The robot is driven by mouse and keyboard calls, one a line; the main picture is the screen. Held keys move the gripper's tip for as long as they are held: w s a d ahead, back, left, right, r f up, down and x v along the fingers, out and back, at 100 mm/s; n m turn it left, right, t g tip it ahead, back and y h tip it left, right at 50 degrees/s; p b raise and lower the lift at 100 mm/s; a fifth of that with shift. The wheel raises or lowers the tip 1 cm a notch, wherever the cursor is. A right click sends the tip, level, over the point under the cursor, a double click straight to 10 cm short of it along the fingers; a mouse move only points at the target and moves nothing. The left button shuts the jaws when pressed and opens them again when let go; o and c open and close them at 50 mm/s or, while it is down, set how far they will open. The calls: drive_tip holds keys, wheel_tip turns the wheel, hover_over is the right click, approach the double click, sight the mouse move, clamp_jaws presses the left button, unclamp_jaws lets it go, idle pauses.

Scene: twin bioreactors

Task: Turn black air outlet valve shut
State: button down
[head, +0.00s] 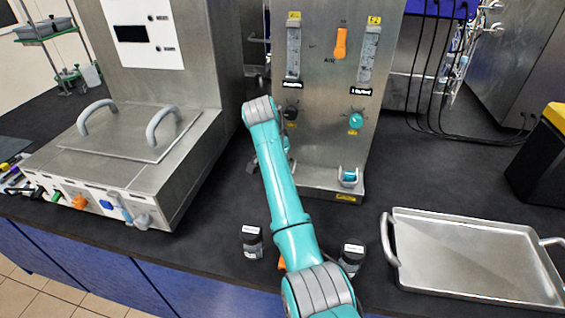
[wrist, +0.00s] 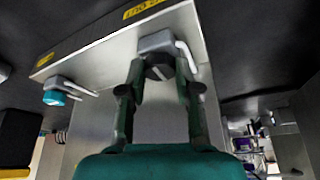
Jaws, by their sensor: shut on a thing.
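The black air outlet valve (wrist: 158,72) is a dark knob in a grey housing with a pale bent lever, low on the steel panel. In the wrist view my gripper (wrist: 159,78) has one dark green finger on each side of this knob and is shut on it. In the head view my teal arm hides the black valve and most of the gripper. The matching teal outlet valve (head: 349,177) sits at the panel's lower right; it also shows in the wrist view (wrist: 56,97), apart from my gripper.
The steel panel (head: 322,150) carries a black knob (head: 291,113), a teal knob (head: 355,120) and an orange switch (head: 340,43). Two dark jars, left (head: 252,242) and right (head: 351,259), stand beside my arm. A metal tray (head: 470,226) lies at right; a steel unit (head: 125,150) stands left.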

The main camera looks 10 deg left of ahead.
drive_tip(key=c, duration=0.8)
unclamp_jaws()
drive_tip(key=shift+r, duration=0.1)
drive_tip(key=v, duration=1.1)
drive_tip(key=shift+s+a+r, duration=0.15)
drive_tip(key=shift+s+r, duration=0.05)
drive_tip(key=shift+r, duration=0.15)
